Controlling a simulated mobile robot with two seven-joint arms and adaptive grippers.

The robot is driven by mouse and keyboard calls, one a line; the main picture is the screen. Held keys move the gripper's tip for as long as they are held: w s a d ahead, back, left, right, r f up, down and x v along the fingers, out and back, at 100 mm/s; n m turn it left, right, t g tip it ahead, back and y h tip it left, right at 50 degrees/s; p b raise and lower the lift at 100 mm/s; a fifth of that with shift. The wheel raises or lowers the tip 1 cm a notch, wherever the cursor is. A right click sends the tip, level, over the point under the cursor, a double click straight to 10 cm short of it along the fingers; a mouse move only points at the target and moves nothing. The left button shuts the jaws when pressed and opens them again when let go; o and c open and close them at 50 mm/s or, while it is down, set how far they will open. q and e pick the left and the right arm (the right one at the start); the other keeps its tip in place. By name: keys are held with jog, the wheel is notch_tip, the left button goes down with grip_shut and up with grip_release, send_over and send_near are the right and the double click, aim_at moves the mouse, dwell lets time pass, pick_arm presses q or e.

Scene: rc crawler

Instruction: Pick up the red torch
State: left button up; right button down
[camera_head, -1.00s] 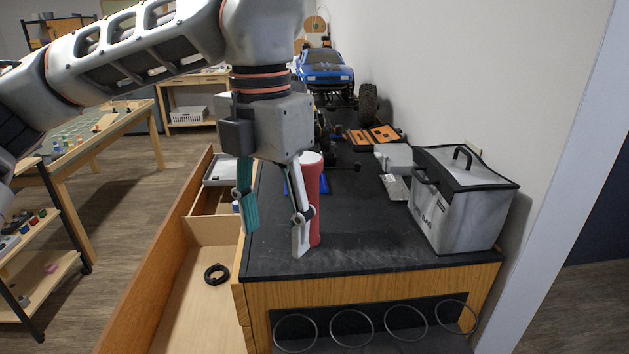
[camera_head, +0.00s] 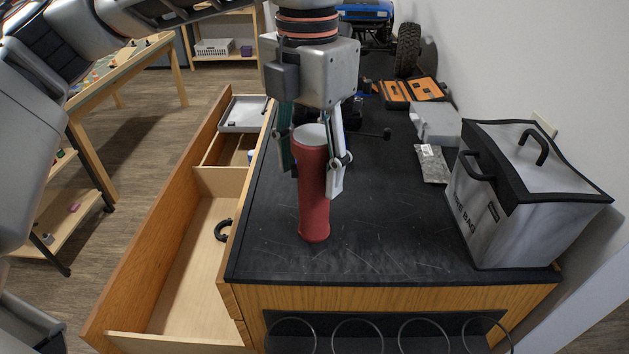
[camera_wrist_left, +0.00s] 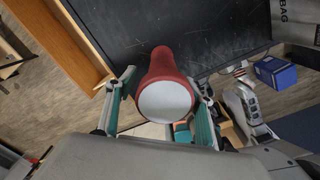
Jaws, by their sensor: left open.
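The red torch (camera_head: 313,190) stands upright on the black bench top (camera_head: 400,240), with its pale round end facing up. My left gripper (camera_head: 318,182) is open, with its fingers around the torch's upper part, one on each side. In the left wrist view the torch (camera_wrist_left: 163,68) lies between the two fingers of the left gripper (camera_wrist_left: 160,105), its white end towards the camera. A gap shows beside the torch there on each side. My right gripper is not seen in the head view.
A grey fire bag (camera_head: 525,215) stands at the right by the wall. A silver packet (camera_head: 432,163), an orange tool case (camera_head: 410,90) and a blue crawler (camera_head: 365,12) lie farther back. An open wooden drawer (camera_head: 190,265) juts out on the left.

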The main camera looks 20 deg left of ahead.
aim_at(314, 189)
pick_arm(q)
jog(key=f, duration=0.3)
jog(key=shift+w+d+f+p, duration=0.2)
jog(key=shift+d+f+p, duration=0.05)
jog(key=shift+d+p, duration=0.05)
jog(key=shift+f, duration=0.6)
jog(key=c, duration=1.3)
jog(key=shift+r, duration=0.1)
